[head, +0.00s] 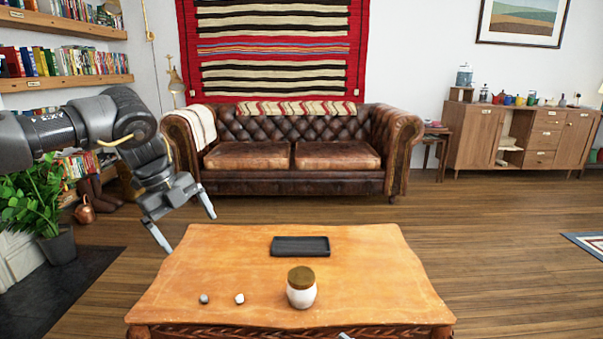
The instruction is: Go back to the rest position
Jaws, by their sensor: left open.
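My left gripper (185,228) is open and empty. It hangs in the air by the far left corner of the wooden table (370,275), with its two fingers spread and pointing down to the right. A small grey tip at the bottom edge, in front of the table, looks like part of my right gripper (345,336); its jaws are hidden. A white jar with a brown lid (301,288) stands upright on the table. A black tray (300,246) lies behind it. A grey pebble (204,299) and a white pebble (239,299) lie left of the jar.
A brown leather sofa (292,157) stands behind the table. A potted plant (45,205) and bookshelves (70,65) are at the left. A wooden sideboard (520,137) is at the back right. The right part of the tabletop and the floor right of the table are clear.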

